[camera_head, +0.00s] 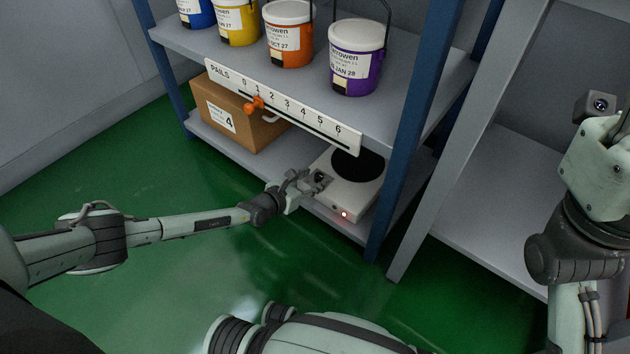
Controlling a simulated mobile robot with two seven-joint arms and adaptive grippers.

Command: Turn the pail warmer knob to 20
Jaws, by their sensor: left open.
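The pail warmer (345,194) is a flat pale box with a round black plate (357,166) on top. It sits on the lower shelf near the right post, and a small red light glows on its front. My left gripper (313,181) is open at the left part of the warmer's front. A dark round part, likely the knob (322,178), shows at the fingertips; much of it is hidden by the fingers. I cannot tell whether they touch it, and its scale cannot be read. My right arm stands at the right edge, with its gripper out of view.
A cardboard box (240,118) marked 4 stands left of the warmer on the lower shelf (205,130). Several pails stand above, including a purple one (356,55). A numbered strip (300,112) with an orange slider (254,105) lines the upper shelf edge. Blue posts (412,130) flank the rack.

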